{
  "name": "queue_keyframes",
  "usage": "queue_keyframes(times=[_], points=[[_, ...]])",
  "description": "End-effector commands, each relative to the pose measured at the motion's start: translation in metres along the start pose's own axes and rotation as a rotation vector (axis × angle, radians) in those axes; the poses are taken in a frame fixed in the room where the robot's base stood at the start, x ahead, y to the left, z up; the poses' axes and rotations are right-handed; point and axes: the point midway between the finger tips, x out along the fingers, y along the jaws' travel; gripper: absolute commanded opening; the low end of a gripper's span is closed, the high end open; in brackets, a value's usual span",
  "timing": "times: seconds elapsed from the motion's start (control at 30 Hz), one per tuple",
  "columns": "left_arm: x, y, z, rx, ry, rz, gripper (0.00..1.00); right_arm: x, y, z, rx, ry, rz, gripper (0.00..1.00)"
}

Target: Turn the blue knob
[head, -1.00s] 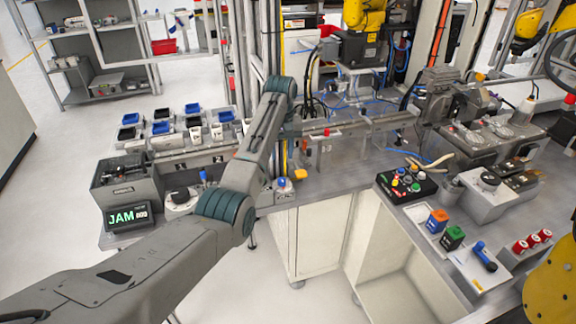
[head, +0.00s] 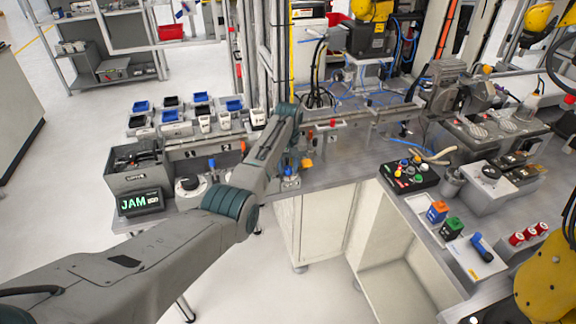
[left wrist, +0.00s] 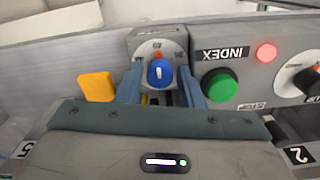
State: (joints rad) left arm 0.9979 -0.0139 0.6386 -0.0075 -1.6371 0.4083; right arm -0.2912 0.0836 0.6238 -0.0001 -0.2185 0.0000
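The blue knob (left wrist: 160,72) sits on a grey round dial plate with a white mark on its face and an orange mark above it in the left wrist view. My left gripper (left wrist: 160,82) has its two blue-grey fingers on either side of the knob, with narrow gaps visible between the fingers and the knob. It looks open around it. In the head view the blue knob (head: 288,170) shows small at the bench front edge, just below my left forearm, where the gripper is hard to make out. My right gripper is not in view.
A green button (left wrist: 220,85) and a lit red lamp (left wrist: 266,52) sit right of the knob in the wrist view. A yellow block (left wrist: 97,86) is left of it. In the head view a JAM display (head: 140,202) stands left, and a black button box (head: 408,174) right.

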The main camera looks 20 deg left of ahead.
Motion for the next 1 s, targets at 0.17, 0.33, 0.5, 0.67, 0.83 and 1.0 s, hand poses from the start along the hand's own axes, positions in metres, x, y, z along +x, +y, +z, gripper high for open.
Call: queue_keyframes(times=[0.17, 0.33, 0.5, 0.67, 0.83, 1.0], points=[[0.0, 0.0, 0.0, 0.0, 0.0, 0.0, 0.18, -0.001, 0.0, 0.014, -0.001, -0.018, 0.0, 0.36], [-0.001, 0.0, 0.0, 0.0, 0.0, 0.0, 0.02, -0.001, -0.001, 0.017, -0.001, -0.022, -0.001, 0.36], [-0.001, 0.0, 0.0, -0.017, 0.0, 0.0, 0.02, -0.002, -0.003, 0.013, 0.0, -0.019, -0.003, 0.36], [-0.003, 0.0, -0.001, -0.072, 0.001, 0.0, 0.02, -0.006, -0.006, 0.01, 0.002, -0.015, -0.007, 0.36], [-0.004, 0.0, -0.001, -0.184, 0.0, 0.0, 0.02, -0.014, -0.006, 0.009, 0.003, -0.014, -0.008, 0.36], [-0.004, 0.0, -0.001, -0.336, 0.001, 0.001, 0.02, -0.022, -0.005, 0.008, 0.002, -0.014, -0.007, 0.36]])
